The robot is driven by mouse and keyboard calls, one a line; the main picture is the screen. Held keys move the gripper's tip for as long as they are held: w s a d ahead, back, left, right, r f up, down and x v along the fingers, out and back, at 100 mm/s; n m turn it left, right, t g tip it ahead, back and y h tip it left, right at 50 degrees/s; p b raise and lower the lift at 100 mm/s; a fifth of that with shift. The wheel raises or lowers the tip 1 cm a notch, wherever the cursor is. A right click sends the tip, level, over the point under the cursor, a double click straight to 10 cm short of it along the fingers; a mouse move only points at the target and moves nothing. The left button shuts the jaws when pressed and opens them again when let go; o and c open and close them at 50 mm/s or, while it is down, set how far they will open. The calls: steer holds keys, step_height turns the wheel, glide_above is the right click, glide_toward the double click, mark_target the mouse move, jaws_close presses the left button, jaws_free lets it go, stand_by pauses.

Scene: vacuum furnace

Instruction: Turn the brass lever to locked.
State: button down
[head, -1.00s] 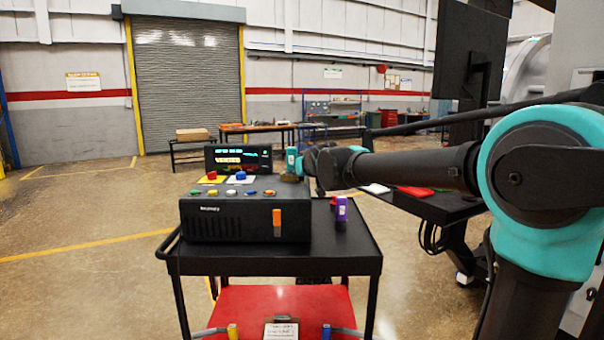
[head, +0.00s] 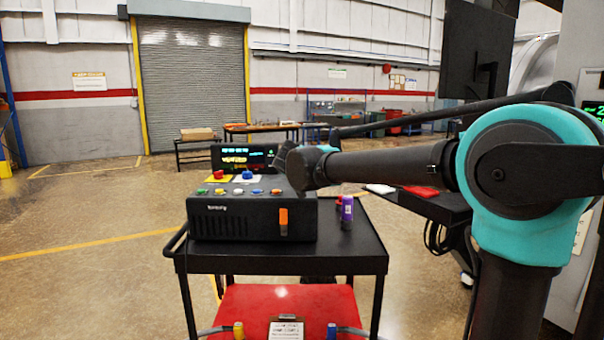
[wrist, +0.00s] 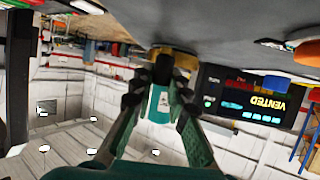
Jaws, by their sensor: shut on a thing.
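The brass lever's yellow-brown base (wrist: 184,60) shows in the wrist view, on the underside of the upside-down console top. A dark stem and a teal piece with a white label stand out from it between my fingers. My gripper (wrist: 160,98) is shut on the lever, with a finger on either side. In the head view my gripper (head: 291,163) is at the console's back right corner, and the arm hides the lever. The black console (head: 235,222) stands on a cart. Its display (wrist: 250,105) reads VENTED in the wrist view.
Red (head: 218,175) and blue (head: 247,174) knobs and several coloured buttons sit left of my gripper. An orange switch (head: 283,221) is on the console front. A purple bottle (head: 347,209) stands on the cart (head: 350,258), whose right side is mostly clear.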

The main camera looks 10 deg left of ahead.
stand_by(0.4)
steer(key=c, duration=1.5)
jaws_free()
steer(key=shift+o, duration=0.2)
steer(key=v, duration=1.2)
